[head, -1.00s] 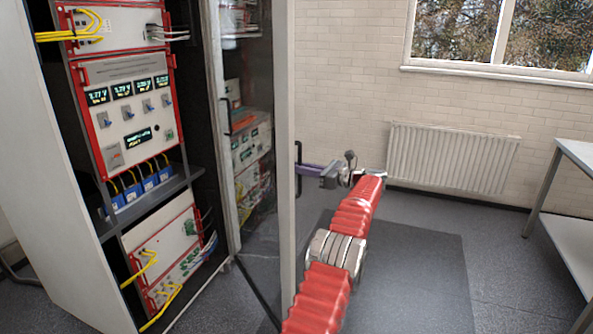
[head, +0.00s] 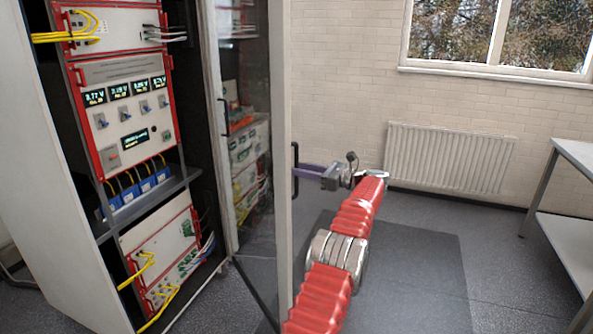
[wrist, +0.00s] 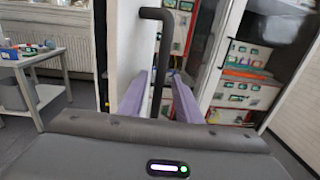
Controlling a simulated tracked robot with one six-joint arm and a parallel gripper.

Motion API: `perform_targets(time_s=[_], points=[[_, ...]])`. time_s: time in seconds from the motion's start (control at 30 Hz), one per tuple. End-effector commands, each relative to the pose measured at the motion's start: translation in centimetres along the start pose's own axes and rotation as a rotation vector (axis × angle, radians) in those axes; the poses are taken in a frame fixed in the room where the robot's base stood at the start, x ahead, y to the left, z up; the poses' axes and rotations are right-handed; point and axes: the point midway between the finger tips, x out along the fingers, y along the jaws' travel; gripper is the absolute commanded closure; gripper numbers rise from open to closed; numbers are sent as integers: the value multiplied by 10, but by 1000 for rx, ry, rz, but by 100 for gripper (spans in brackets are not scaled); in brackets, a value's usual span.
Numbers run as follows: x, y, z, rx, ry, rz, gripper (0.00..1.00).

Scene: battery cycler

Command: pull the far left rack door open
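The rack door (head: 281,150), a glass pane in a pale frame, stands wide open, swung out from the right side of the white rack (head: 60,170). Its dark bar handle (head: 296,170) is on the free edge, facing right; the handle also stands upright in the wrist view (wrist: 159,50). My gripper (head: 308,171) reaches the handle from the right. In the wrist view its two purple fingers (wrist: 160,90) lie on either side of the bar, with visible gaps between bar and fingers. The lower end of the bar is partly hidden behind my gripper body.
The rack holds red-framed cycler units (head: 125,110) with yellow cables. A radiator (head: 448,158) is on the brick wall beneath a window (head: 500,35). A table (head: 570,215) stands at the right. The floor around a dark mat (head: 420,280) is clear.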

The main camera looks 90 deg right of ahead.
Motion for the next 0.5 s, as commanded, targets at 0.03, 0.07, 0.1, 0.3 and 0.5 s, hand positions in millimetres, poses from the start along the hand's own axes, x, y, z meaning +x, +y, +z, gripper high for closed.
perform_targets(time_s=[0.03,0.07,0.1,0.3,0.5], points=[[-8,0,0,0,0,-2,69],[-12,0,0,0,0,-3,69],[-18,0,0,0,0,-2,69],[-52,0,-1,0,-1,-2,69],[-87,0,-1,-1,-1,-2,69]])
